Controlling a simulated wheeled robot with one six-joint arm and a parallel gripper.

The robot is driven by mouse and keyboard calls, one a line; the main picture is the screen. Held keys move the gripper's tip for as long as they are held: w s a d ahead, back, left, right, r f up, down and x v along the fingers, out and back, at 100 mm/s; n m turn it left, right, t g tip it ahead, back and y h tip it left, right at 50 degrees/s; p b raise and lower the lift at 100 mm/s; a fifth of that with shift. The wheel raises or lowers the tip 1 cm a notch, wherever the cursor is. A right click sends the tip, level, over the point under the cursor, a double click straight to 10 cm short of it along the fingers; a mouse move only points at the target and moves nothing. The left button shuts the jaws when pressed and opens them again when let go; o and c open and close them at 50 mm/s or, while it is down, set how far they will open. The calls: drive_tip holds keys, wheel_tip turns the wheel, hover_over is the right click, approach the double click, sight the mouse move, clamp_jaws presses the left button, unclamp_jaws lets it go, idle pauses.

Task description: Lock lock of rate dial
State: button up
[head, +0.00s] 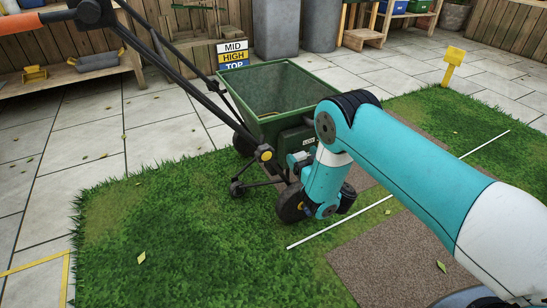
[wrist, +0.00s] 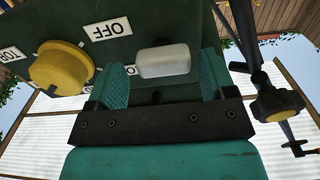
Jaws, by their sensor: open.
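The rate dial (wrist: 62,67) is a round yellow knob on the dark green panel, left in the wrist view. A pale grey rounded block, apparently the lock (wrist: 163,61), sits right of it. My gripper (wrist: 163,75) is open, with teal fingers on either side of the grey block. Gaps show between block and fingers; I cannot tell whether it touches anything. My arm hides the dial and lock there.
A black rod with a yellow-centred knob (wrist: 278,104) is at right. A sign stack (head: 233,54) reads MID, HIGH, TOP.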

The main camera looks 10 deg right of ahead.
drive_tip(key=shift+w, duration=0.25)
drive_tip(key=shift+a, duration=0.1)
drive_tip(key=shift+a, duration=0.15)
drive_tip(key=shift+c, duration=0.2)
drive_tip(key=shift+a, duration=0.15)
drive_tip(key=c, duration=0.9)
